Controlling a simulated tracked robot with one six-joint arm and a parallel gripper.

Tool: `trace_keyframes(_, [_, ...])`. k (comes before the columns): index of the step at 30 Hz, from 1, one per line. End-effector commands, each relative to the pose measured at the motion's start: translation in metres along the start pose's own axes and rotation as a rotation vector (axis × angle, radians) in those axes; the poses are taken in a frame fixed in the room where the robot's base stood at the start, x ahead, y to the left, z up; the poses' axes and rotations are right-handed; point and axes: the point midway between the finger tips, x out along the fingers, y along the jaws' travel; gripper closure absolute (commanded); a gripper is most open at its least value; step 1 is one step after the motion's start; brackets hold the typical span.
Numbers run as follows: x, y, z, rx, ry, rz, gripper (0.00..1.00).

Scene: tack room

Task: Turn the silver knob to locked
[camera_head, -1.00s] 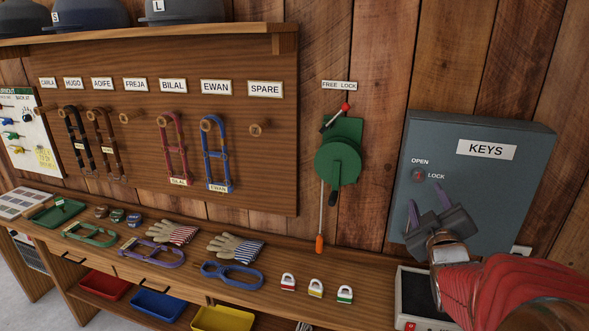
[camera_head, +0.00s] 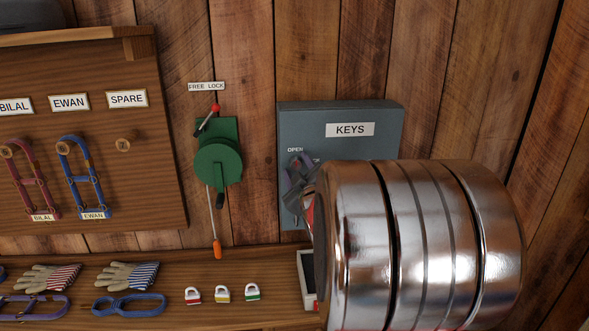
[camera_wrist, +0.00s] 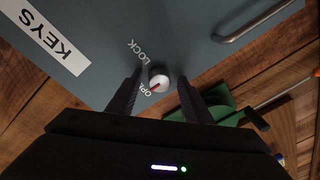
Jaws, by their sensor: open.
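The silver knob (camera_wrist: 158,74) is on the face of the grey KEYS cabinet (camera_wrist: 100,25) in the wrist view. It is small and round with a red pointer mark directed at the OPEN label. The LOCK label (camera_wrist: 138,52) is beside it. My gripper (camera_wrist: 160,79) is open, with one finger on each side of the knob and visible gaps. In the head view, my gripper (camera_head: 297,168) is in front of the left part of the cabinet (camera_head: 340,112). There the knob and LOCK label are hidden behind my gripper and arm.
A green lever device (camera_head: 217,163) under a FREE LOCK label hangs left of the cabinet. A bar handle (camera_wrist: 255,22) sticks out of the cabinet face. Several small padlocks (camera_head: 222,294) and a light-rimmed tray (camera_head: 303,262) are on the bench below.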

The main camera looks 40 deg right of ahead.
Motion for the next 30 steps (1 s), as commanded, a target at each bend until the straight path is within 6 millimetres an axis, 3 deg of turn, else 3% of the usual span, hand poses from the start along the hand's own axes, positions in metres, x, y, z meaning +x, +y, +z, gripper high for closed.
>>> trace_keyframes(8, [0.0009, 0.0, -0.0006, 0.0, 0.001, 0.0, 0.54])
trace_keyframes(25, [0.0008, -0.0013, -0.0008, 0.0, 0.001, -0.002, 0.94])
trace_keyframes(30, [0.0003, -0.0027, -0.0013, 0.002, 0.002, -0.004, 0.95])
